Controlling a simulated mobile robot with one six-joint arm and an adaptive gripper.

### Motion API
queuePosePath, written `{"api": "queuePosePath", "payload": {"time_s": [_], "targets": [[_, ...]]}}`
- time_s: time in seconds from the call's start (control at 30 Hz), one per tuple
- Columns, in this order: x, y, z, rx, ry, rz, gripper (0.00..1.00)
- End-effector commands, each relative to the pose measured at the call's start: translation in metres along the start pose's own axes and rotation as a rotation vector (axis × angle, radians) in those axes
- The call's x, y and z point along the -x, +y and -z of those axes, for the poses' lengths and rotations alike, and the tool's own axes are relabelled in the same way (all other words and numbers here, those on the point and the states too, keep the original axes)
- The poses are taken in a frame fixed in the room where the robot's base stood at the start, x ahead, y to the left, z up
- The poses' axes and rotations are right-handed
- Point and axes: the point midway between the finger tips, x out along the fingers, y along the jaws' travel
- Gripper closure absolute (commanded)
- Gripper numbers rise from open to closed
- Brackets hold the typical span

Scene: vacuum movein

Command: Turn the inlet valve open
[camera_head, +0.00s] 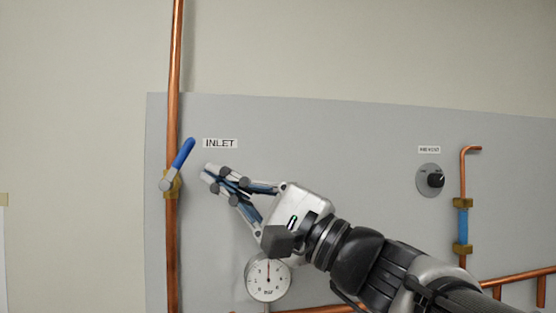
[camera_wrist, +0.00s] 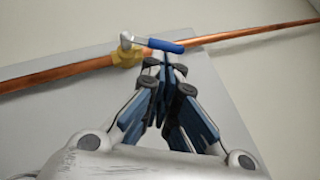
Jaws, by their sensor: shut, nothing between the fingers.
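The inlet valve has a blue lever handle (camera_head: 183,153) and a brass body (camera_head: 173,184) on a vertical copper pipe at the left, beside the INLET label (camera_head: 220,143). The handle points up and to the right, at an angle to the pipe. My gripper (camera_head: 208,173) is shut and empty, just right of the handle and slightly below its tip, with a gap visible in the head view. In the wrist view the blue handle (camera_wrist: 165,46) lies just beyond the fingertips (camera_wrist: 165,62). I cannot tell there whether they touch.
The copper pipe (camera_head: 173,250) runs along the grey panel (camera_head: 330,130). A round pressure gauge (camera_head: 268,277) sits below my gripper. A dark knob (camera_head: 435,180) and a second copper pipe with a blue section (camera_head: 463,224) are at the right. Upper middle of the panel is clear.

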Motion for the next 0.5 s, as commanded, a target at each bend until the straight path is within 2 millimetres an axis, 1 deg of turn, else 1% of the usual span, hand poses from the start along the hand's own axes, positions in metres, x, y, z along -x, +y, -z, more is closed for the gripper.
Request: {"api": "queuePosePath", "payload": {"time_s": [0.03,0.2,0.3,0.5], "targets": [[-0.012,-0.001,-0.002,-0.004,-0.004,-0.002,1.0],[-0.034,-0.001,-0.001,-0.002,-0.001,-0.001,1.0],[-0.04,-0.001,0.0,0.0,-0.001,0.0,1.0],[-0.043,0.0,0.0,0.001,0.001,0.0,1.0]]}}
